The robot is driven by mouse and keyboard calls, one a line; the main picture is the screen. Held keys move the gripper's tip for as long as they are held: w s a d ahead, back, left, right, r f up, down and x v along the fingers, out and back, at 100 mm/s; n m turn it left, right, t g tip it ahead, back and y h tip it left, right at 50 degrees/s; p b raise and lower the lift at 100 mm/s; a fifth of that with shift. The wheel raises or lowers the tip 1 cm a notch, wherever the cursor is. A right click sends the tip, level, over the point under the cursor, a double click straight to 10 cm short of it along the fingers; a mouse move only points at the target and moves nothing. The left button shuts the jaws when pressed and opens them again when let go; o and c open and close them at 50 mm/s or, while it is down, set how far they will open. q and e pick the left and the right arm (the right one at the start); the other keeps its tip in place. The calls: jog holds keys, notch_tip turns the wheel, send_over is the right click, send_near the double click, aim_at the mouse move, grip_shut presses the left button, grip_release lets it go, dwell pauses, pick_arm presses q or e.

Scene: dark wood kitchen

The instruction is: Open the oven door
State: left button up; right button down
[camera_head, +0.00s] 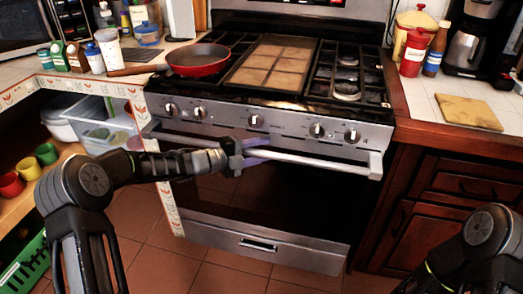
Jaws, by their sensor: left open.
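The steel oven (262,214) stands in the middle of the head view. Its dark glass door looks closed. The bar handle (320,161) runs across the top of the door, and its left part is hidden behind my left arm and gripper. My left gripper (262,148) is open at the handle, left of its middle, with its fingers pointing right. I cannot tell whether the fingers touch or surround the bar. Part of my right arm shows at the lower right, but its gripper is not in view.
A red pan (198,68) sits on the stove's left burners, its handle sticking out to the left. A row of knobs (257,121) lies just above the handle. A cutting board (468,112) is on the right counter. The tiled floor (140,262) before the oven looks clear.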

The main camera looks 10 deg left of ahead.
pick_arm(q)
jog(key=shift+c, duration=0.3)
grip_shut()
dwell(1.0)
